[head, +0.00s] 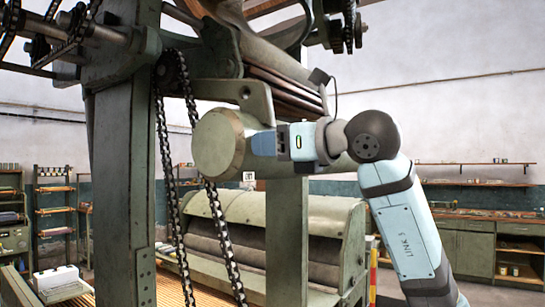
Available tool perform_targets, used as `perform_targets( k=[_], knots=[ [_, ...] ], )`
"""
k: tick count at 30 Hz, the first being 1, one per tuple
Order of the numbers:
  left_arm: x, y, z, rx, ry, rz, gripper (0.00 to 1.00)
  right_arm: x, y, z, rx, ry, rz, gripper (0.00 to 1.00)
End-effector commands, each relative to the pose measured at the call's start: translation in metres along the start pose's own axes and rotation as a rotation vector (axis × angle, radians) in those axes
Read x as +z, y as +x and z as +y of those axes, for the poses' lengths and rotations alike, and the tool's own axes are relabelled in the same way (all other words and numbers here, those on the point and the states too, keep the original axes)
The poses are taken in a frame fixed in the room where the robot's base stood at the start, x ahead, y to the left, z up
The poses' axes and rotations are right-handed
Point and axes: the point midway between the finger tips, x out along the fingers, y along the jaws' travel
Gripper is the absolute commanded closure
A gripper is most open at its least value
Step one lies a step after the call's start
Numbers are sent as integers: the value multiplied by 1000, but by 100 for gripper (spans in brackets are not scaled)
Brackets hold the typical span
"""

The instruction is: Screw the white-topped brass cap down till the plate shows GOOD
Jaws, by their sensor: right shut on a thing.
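My right gripper (262,143) reaches in from the right, level, with its blue fingers against the near side of a round grey-green drum end (212,145) with a brass-coloured edge. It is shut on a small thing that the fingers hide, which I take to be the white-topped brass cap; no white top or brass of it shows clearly. How far down it sits cannot be told. No plate with a readable word shows; a tiny pale tag (248,176) below the gripper is too small to read. My left gripper is out of view.
A green machine post (125,190) and a hanging chain (172,190) stand left of the gripper. A bracket (240,92) and rollers (285,85) are close above it. A green roller housing (330,215) lies below. Shelves and cabinets (465,245) are far behind, right.

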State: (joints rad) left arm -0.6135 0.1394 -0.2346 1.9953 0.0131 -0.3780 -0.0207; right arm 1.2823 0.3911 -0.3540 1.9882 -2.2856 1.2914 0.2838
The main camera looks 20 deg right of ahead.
Motion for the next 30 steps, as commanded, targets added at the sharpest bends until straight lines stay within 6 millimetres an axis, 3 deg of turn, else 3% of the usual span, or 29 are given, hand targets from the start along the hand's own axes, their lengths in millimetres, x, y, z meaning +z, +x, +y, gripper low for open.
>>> perform_targets(
  k=[13,30],
  knots=[
    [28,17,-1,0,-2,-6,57,-2,0,1,1,424,0,84],
    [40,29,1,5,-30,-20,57,-1,0,0,0,944,-1,84]
  ],
)
